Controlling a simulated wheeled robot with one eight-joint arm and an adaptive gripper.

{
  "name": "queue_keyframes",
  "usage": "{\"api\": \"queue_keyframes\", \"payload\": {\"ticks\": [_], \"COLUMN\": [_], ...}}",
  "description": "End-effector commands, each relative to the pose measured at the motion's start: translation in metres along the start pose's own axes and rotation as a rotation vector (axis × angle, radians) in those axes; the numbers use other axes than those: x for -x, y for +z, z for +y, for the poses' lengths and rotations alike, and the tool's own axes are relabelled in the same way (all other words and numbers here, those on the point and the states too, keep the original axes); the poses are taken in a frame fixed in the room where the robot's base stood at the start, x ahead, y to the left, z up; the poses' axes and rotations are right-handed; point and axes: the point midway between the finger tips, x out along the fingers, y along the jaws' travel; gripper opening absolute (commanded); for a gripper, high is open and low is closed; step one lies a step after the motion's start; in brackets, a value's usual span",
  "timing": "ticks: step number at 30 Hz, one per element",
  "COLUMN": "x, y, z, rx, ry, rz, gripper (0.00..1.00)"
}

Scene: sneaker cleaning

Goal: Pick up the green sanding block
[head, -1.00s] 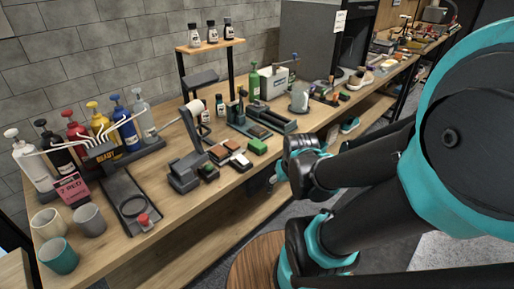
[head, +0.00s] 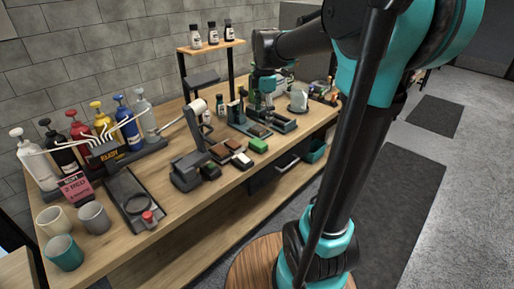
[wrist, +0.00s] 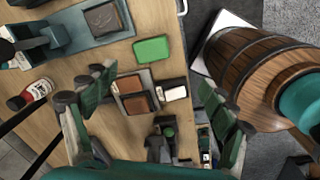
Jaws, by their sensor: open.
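The green sanding block (head: 258,145) lies flat near the front edge of the workbench, right of the white-topped block. In the wrist view the green block (wrist: 151,49) shows whole and uncovered, up and slightly left of centre, beyond the fingers. My gripper (wrist: 160,95) is open and empty, with its two green fingers spread at the left and right. In the head view my gripper (head: 267,88) hangs over the back part of the bench, above and behind the green block. Its fingertips are hard to make out there.
A white-topped block (head: 241,160) and brown blocks (wrist: 132,94) sit beside the green block. A dark tool tray (head: 270,120) stands behind it. Pump bottles (head: 125,125) and cups (head: 94,217) are at the left.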

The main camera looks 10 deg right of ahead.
Motion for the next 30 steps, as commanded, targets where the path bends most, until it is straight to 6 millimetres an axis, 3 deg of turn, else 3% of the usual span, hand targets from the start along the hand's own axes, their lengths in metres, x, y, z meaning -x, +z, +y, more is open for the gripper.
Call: {"api": "queue_keyframes", "payload": {"ticks": [1, 6, 11, 14, 30], "x": [0.011, 0.036, 0.043, 0.033, -0.066], "y": [-0.001, -0.004, -0.005, -0.005, -0.006], "z": [0.012, 0.033, 0.040, 0.039, 0.031], "rx": [0.094, 0.357, 0.454, 0.464, 0.460], "ry": [-0.016, -0.058, -0.072, -0.074, -0.072], "rz": [0.002, 0.016, 0.023, 0.024, 0.024], "gripper": [0.84, 0.84, 0.84, 0.84, 0.84]}}
